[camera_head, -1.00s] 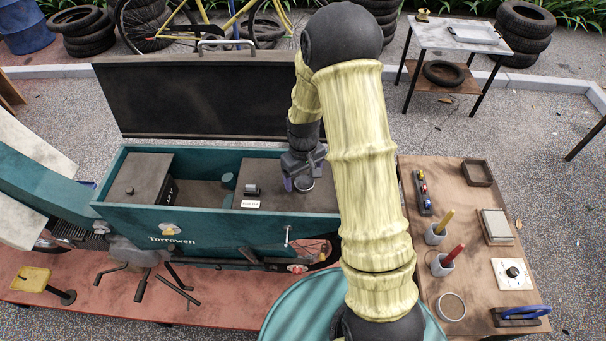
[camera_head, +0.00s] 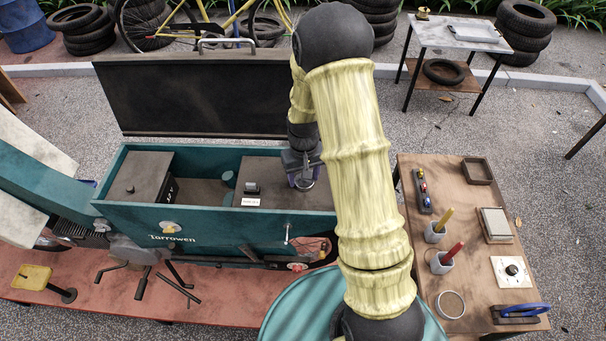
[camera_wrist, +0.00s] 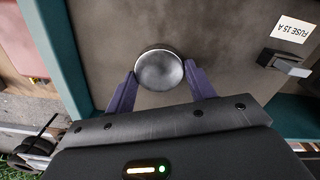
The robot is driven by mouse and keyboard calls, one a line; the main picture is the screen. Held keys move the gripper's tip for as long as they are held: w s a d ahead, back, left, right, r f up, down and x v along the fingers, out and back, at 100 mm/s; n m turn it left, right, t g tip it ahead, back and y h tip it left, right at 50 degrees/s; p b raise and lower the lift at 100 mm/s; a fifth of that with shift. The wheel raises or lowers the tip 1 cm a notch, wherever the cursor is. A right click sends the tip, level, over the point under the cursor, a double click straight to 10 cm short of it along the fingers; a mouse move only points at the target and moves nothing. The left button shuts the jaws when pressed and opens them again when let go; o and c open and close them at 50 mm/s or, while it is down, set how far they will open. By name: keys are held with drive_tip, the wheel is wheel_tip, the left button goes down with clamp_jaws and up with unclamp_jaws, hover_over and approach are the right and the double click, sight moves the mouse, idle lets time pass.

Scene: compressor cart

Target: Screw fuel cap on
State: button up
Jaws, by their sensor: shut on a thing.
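The fuel cap (camera_wrist: 160,69) is a round, silvery metal cap. In the wrist view it sits between the two purple fingers of my gripper (camera_wrist: 161,88), which are shut on its sides. Behind it is the brown top panel (camera_wrist: 215,50) of the teal compressor cart (camera_head: 215,222). In the head view my gripper (camera_head: 305,182) is over the right end of the cart's box, and the cap is mostly hidden there. The filler opening is hidden, and I cannot tell whether the cap touches it.
A fuse switch (camera_wrist: 286,64) with a label stands near the cap on the same panel. The dark lid (camera_head: 200,95) stands open behind the box. A wooden table (camera_head: 470,260) with cups, a tray and small parts is on the right.

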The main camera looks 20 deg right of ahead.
drive_tip(key=shift+w+d, duration=0.1)
drive_tip(key=shift+o, duration=0.3)
drive_tip(key=shift+r+m, duration=0.1)
drive_tip(key=shift+m, duration=1)
drive_tip(key=shift+w+m, duration=0.1)
drive_tip(key=shift+m, duration=0.6)
drive_tip(key=o, duration=1.9)
drive_tip(key=shift+o, duration=0.2)
drive_tip(key=shift+r+p, duration=2.85)
drive_tip(key=shift+r, duration=0.6)
